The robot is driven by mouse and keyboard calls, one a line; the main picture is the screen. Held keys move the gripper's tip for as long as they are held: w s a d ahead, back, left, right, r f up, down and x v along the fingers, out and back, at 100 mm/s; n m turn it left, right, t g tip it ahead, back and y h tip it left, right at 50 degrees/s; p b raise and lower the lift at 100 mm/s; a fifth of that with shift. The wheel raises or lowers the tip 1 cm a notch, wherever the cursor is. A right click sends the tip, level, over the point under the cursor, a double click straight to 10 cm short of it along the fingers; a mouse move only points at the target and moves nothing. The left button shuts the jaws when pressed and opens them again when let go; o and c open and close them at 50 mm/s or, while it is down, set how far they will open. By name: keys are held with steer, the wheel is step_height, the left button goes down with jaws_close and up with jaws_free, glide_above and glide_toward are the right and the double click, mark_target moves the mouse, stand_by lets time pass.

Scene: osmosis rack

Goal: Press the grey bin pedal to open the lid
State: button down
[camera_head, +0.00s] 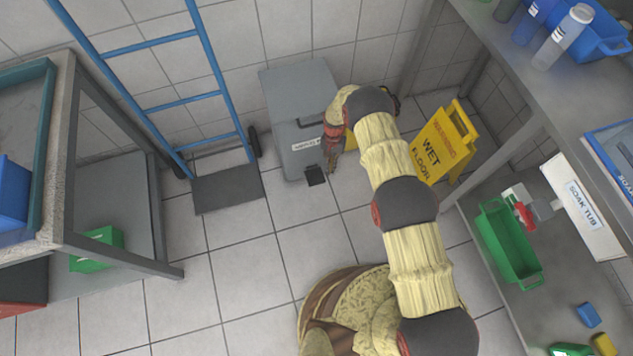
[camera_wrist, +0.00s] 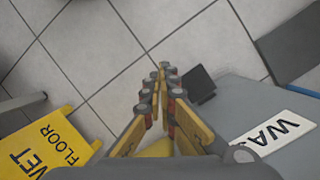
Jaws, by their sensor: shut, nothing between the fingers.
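The grey bin (camera_head: 300,112) stands against the tiled wall, with its lid down and a white label on its front. Its dark pedal (camera_head: 315,176) juts out at the foot of the front. In the wrist view the pedal (camera_wrist: 200,84) shows just right of my fingertips, beside the grey bin body (camera_wrist: 245,100) with its partly seen label. My gripper (camera_head: 332,168) points down in front of the bin, to the right of the pedal. The fingers (camera_wrist: 160,80) are closed together and empty. I cannot tell the exact height of the fingertips; no contact with the pedal shows.
A yellow wet floor sign (camera_head: 443,143) stands right of the bin. Metal shelving (camera_head: 545,115) lines the right side. The tiled floor in front is clear.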

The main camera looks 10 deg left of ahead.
steer(key=s+x, duration=0.1)
steer(key=x, duration=0.7)
steer(key=w+a+f+m+t+y, duration=0.1)
steer(key=w+a+f+m+t, duration=0.1)
steer(key=w+a+f+m, duration=0.3)
steer(key=shift+w+a+f+b, duration=0.3)
steer(key=shift+w+a+f, duration=0.2)
steer(key=shift+w+a, duration=0.6)
steer(key=shift+w+d, duration=0.15)
steer(key=shift+d, duration=0.05)
